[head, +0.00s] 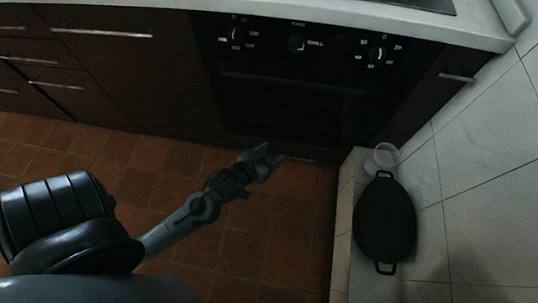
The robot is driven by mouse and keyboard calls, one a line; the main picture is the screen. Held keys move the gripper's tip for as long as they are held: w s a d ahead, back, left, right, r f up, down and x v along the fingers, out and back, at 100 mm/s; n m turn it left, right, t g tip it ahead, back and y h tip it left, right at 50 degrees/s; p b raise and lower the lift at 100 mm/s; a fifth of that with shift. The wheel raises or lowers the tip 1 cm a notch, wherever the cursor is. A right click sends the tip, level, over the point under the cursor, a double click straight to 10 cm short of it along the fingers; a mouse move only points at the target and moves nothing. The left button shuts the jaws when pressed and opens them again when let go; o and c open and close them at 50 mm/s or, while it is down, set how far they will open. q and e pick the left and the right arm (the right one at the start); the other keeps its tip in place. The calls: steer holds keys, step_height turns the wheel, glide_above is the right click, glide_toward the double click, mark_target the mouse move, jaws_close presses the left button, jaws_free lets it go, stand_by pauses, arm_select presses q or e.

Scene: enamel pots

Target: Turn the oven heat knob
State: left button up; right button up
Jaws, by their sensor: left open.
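The black oven (285,110) is built into the dark cabinets, with its control panel just under the worktop. My left gripper (268,161) is open and empty, low in front of the oven and apart from the knobs. My right gripper is not in view.
A pale worktop (330,14) runs above the oven. Drawers with metal handles (103,34) are at the left. At the right, a black oval pot (385,222) and a clear container (382,160) stand on a tiled ledge (342,225). The brown tiled floor (262,235) is clear.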

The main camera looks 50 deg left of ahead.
arm_select(q)
steer(key=shift+s+d+f+g, duration=0.25)
steer(key=shift+d+f+g, duration=0.1)
steer(key=shift+d, duration=0.1)
steer(key=s+d+r+m+g+h+p, duration=0.1)
steer(key=d+r+p, duration=0.1)
steer(key=r+p, duration=1.2)
steer(key=s+d+r+m+g+h+p, duration=0.1)
steer(key=r+p, duration=1.2)
steer(key=r, duration=0.2)
steer(key=s+d+r+m+g+p, duration=0.1)
steer(key=s+d+r+g+p, duration=0.1)
steer(key=s+r+p, duration=0.35)
steer(key=s+f+m+g+p, duration=0.1)
steer(key=s+g+p, duration=0.1)
steer(key=s+g, duration=0.3)
step_height(320, 180, up, 38)
steer(key=f+p, duration=0.1)
steer(key=p, duration=3.6)
step_height(320, 180, down, 74)
steer(key=b, duration=7.4)
steer(key=shift+w+d+f+t+b, duration=0.15)
steer(key=shift+w+f+t+b, duration=0.1)
steer(key=shift+t+b, duration=0.1)
